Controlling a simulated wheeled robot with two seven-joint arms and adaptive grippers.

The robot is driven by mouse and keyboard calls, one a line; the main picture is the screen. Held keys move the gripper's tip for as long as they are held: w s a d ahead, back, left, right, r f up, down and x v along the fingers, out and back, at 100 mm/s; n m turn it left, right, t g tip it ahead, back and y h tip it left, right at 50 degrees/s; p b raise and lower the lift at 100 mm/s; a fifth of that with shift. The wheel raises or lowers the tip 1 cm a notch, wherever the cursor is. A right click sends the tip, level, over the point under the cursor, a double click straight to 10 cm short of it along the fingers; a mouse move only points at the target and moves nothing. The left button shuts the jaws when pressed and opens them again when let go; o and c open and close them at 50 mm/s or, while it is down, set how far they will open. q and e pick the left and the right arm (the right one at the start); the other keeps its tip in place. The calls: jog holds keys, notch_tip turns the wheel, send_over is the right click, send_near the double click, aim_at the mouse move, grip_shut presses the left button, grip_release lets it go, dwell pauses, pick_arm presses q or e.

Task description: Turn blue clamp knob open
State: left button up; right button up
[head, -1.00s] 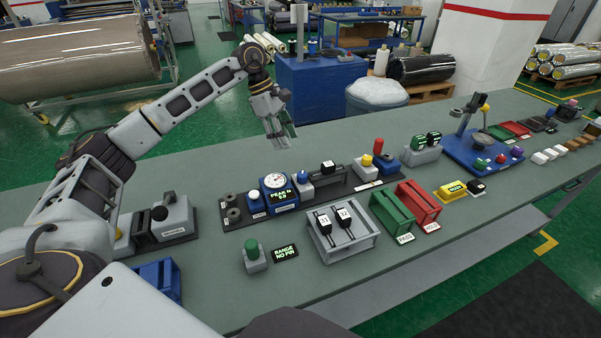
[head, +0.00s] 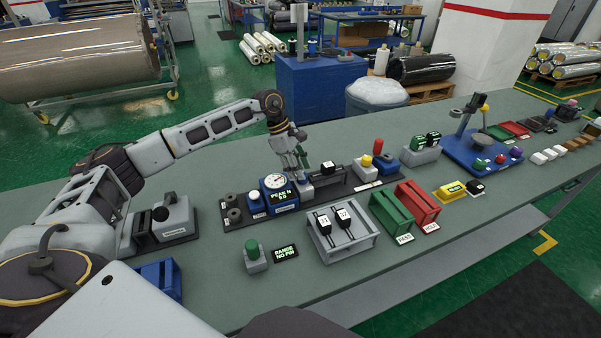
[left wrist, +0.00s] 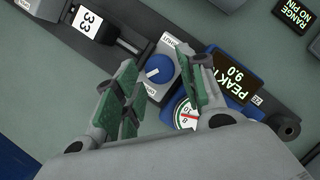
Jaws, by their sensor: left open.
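In the head view my left gripper (head: 298,165) points down over the block and hides most of the knob. My right gripper is not in view.
The blue gauge box (head: 279,194) reading PEAK N 9.0 stands right beside the knob. A dark rail (head: 348,182) with a black block labelled 33 (left wrist: 90,22) is on the other side. A grey rack (head: 345,240) stands in front.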

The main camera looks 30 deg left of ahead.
pick_arm(q)
jog(key=shift+x, duration=1.05)
jog(key=c, duration=0.8)
jog(key=shift+o, duration=0.2)
